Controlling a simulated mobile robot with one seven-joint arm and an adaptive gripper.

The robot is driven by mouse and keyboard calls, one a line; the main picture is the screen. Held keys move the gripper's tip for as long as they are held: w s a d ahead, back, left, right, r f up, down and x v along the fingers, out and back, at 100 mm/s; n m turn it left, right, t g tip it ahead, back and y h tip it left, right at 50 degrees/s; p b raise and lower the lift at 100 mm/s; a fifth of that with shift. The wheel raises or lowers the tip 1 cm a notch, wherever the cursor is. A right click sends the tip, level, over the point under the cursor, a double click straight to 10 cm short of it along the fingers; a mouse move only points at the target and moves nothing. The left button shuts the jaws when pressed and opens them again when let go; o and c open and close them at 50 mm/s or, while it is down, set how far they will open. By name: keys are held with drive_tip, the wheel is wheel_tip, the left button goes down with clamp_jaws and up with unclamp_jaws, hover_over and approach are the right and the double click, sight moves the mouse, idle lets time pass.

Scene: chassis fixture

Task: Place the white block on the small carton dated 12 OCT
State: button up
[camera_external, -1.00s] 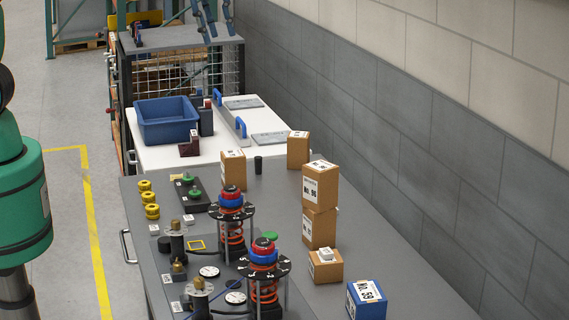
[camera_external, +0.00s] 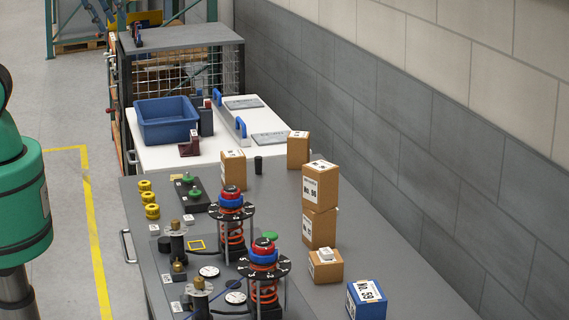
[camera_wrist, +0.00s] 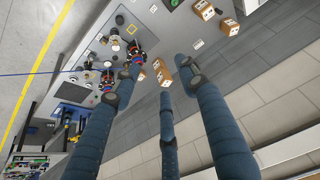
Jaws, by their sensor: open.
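In the external view, a small white block (camera_external: 326,254) sits on top of a low brown carton (camera_external: 325,270), near the front right of the grey bench. The print on that carton is too small to read, so I cannot tell whether it is dated 12 OCT.
Two stacked cartons (camera_external: 320,205) stand just behind the low carton. A blue carton (camera_external: 368,300) is at its front right. Two spring fixtures (camera_external: 263,270) stand to its left. More cartons (camera_external: 298,150) and a blue bin (camera_external: 167,122) are farther back. A wall borders the right.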

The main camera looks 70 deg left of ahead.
drive_tip(key=s, duration=0.1)
drive_tip(key=s+a+f, duration=0.1)
drive_tip(key=s, duration=0.3)
drive_tip(key=shift+s+a+f, duration=0.15)
drive_tip(key=shift+a+f, duration=0.05)
drive_tip(key=shift+f, duration=0.2)
drive_tip(key=shift+f, duration=0.1)
wheel_tip(320, 180, down, 16)
drive_tip(key=b, duration=1.6)
